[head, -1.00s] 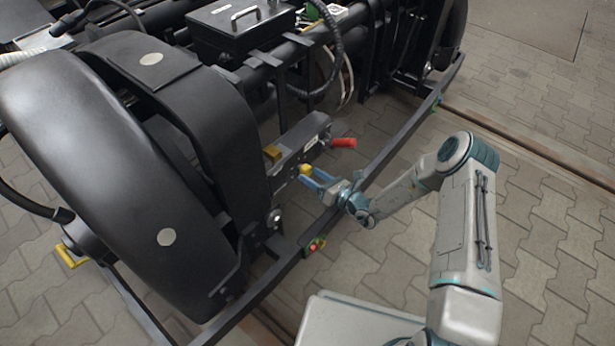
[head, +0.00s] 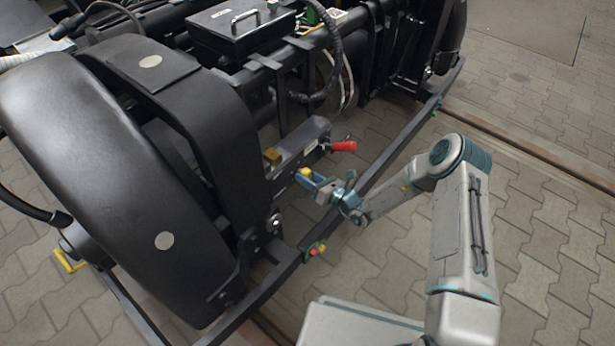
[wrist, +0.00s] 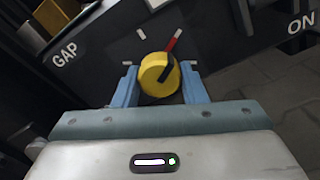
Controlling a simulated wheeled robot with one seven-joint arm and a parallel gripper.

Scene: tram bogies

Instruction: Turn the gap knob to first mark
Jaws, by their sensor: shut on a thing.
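The yellow gap knob (wrist: 155,73) sits on a dark panel (wrist: 100,38) beside a white GAP label (wrist: 64,52). Its black pointer leans up and to the right, in line with a red strip and a white mark (wrist: 178,33). Other white marks show at upper left (wrist: 141,33) and at both sides. My gripper (wrist: 159,82) has its blue fingers on either side of the knob, shut on it. In the head view the knob (head: 305,173) is small, with my gripper (head: 311,181) at it; the pointer cannot be made out there.
A red handle (head: 343,146) sticks out just beyond the knob, near the ON label (wrist: 301,22). A yellow block (head: 272,156) is on the panel's left. A black frame rail (head: 385,175) runs under my arm. The large black wheel cover (head: 110,170) fills the left.

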